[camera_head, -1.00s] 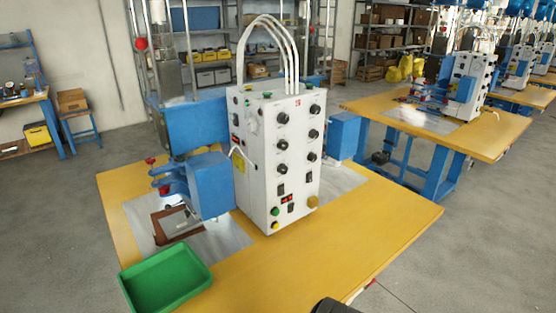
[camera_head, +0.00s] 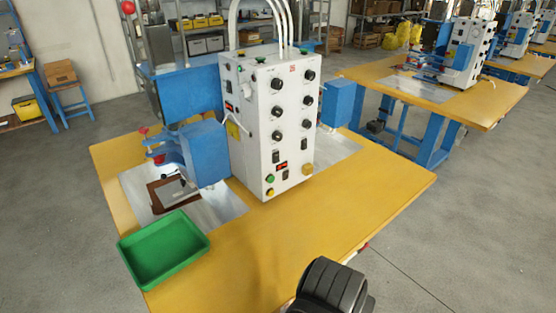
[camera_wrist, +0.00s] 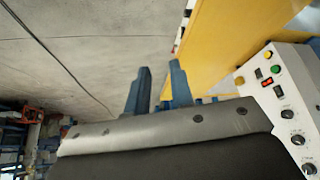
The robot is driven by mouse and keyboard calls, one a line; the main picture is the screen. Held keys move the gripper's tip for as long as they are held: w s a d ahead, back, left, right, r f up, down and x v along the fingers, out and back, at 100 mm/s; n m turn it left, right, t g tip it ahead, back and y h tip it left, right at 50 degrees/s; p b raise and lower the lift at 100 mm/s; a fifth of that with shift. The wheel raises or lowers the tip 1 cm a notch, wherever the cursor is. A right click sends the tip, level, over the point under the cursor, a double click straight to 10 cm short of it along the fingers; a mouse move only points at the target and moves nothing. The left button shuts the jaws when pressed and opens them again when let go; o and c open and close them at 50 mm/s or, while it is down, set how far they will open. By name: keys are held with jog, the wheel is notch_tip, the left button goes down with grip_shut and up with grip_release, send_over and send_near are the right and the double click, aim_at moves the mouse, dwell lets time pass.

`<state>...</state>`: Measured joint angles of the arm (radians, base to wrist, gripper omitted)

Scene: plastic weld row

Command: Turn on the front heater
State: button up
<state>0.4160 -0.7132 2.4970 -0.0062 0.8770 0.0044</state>
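The white control box (camera_head: 247,140) stands on the yellow table. Its front panel carries two columns of black knobs (camera_head: 277,110), black switches (camera_head: 276,157), a red-lit display (camera_head: 281,165), a green button (camera_head: 270,179), a yellow button (camera_head: 270,192) and a yellow knob (camera_head: 307,169). I cannot read which control is the front heater. In the wrist view the panel is at the right edge, with its green button (camera_wrist: 275,68) and red display (camera_wrist: 267,83). My gripper (camera_wrist: 160,72) is open and empty, apart from the panel. Its fingers are outside the head view.
The yellow table (camera_head: 365,205) has free room in front of and right of the box. A green tray (camera_head: 163,250) lies at the front left. A blue press head (camera_head: 203,155) is left of the box. White hoses (camera_head: 285,18) rise from its top.

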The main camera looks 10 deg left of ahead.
jog(key=shift+w+d+r, duration=0.2)
jog(key=shift+w+d, duration=0.05)
jog(key=c, duration=0.4)
jog(key=w+d+r+n+t+h, duration=0.1)
jog(key=w+d+r+n, duration=0.1)
jog(key=w, duration=0.2)
jog(key=w+d+r+n+t+h, duration=0.1)
jog(key=w+d+r+n, duration=0.1)
jog(key=w, duration=0.3)
jog(key=w+d+r+n+t, duration=0.1)
jog(key=w+d+r, duration=0.1)
jog(key=w+d, duration=0.2)
jog(key=shift+w+d+n+h, duration=0.25)
jog(key=shift+w+n+h, duration=0.15)
grip_shut()
jog(key=w+a+n+t+y, duration=0.1)
jog(key=w+n+t+y, duration=0.4)
jog(key=w+n, duration=1.15)
jog(key=w+a+f+n+g+y, duration=0.1)
jog(key=w+a+f+n+y, duration=0.8)
jog(key=a+f+y, duration=0.2)
jog(key=shift+w+a+f+y, duration=0.4)
jog(key=shift+a+f, duration=0.1)
jog(key=shift+a, duration=0.75)
jog(key=shift+n, duration=0.25)
